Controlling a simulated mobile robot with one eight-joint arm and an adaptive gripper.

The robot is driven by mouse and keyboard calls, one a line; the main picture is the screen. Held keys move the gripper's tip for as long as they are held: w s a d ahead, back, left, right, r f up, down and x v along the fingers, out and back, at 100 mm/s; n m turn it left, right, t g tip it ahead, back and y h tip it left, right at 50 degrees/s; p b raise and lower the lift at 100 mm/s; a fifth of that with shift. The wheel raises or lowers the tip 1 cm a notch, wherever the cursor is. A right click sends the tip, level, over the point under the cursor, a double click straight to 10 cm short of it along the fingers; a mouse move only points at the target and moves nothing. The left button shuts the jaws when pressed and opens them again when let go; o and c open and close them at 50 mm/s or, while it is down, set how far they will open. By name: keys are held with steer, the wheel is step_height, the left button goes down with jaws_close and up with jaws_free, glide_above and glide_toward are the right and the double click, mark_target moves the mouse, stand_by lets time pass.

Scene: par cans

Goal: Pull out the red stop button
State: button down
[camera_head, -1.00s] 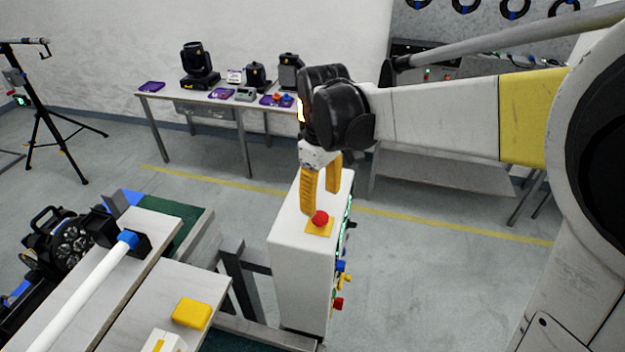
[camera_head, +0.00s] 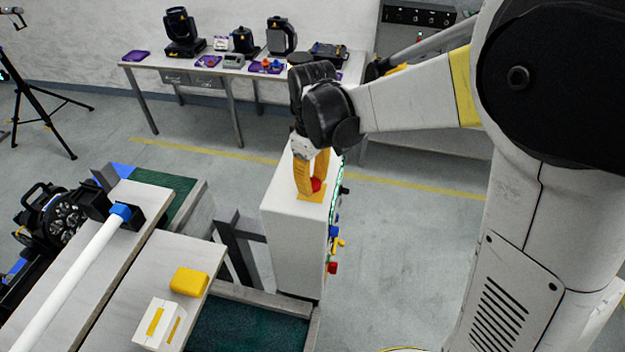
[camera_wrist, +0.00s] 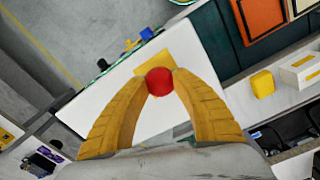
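The red stop button (camera_head: 316,185) sits on a yellow plate (camera_head: 310,197) on top of the white control box (camera_head: 290,225). In the wrist view the button (camera_wrist: 159,81) shows as a round red cap, with its yellow plate (camera_wrist: 153,62) beyond it. My gripper (camera_head: 313,186) points down at the box top, its two yellow fingers around the button. In the wrist view my gripper's fingertips (camera_wrist: 160,84) meet the button's two sides, with no clear gap. The near finger hides part of the button in the head view.
Small coloured controls (camera_head: 334,240) stick out of the box's right side. A bench with a yellow block (camera_head: 189,282) and a white block (camera_head: 158,324) stands at left front. A table (camera_head: 215,68) with stage lights is at the back. Floor to the right is open.

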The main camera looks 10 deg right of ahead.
mark_target(312, 182)
steer(key=shift+r, duration=0.6)
steer(key=c, duration=0.9)
jaws_free()
steer(key=shift+c, duration=0.2)
step_height(312, 182, up, 12)
